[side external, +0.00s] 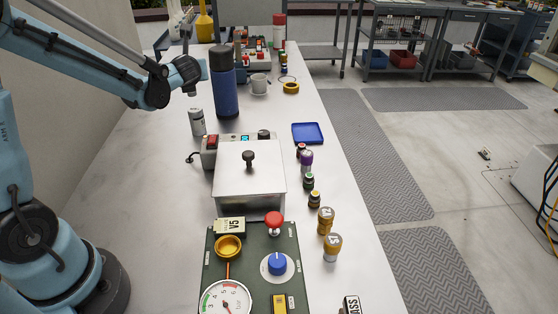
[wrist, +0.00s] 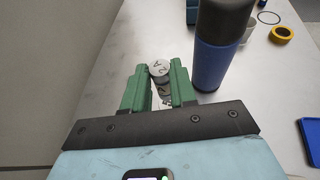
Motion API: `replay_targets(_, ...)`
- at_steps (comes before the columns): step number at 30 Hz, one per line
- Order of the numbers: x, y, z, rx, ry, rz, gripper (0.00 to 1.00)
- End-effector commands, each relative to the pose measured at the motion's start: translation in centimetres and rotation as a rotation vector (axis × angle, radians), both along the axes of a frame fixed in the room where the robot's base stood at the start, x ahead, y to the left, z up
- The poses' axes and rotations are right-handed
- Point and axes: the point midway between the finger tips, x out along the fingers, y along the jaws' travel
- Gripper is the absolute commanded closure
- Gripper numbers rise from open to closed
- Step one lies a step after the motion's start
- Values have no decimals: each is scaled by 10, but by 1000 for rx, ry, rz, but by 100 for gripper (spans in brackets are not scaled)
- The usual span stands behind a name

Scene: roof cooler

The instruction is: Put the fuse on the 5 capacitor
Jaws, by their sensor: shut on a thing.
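My gripper (wrist: 159,68) has green fingers shut on a grey cylinder (wrist: 160,70) with dark markings on its top and side. I cannot tell whether it is the fuse. In the side view my arm reaches to just left of the blue bottle, and the fingers cannot be made out. A grey cylinder (side external: 197,121) with dark lettering shows below the wrist there; I cannot tell whether it is the held one.
The blue bottle (side external: 224,85) stands close to my gripper's right. A metal box (side external: 249,187) and a green panel (side external: 252,254) with gauge and knobs fill the middle and front. Several small cylinders, a blue tray (side external: 307,133) and a yellow ring (side external: 291,88) lie right.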

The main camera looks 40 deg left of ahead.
Motion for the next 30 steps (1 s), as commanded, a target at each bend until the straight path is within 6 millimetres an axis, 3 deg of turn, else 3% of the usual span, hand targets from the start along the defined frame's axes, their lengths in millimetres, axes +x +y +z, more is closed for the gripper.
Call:
replay_targets(12,0,1,-39,2,-1,0,100)
replay_targets(25,0,1,-44,1,-1,0,100)
replay_targets(26,0,1,-44,1,-1,0,71)
replay_targets(30,0,1,-44,1,-1,0,49)
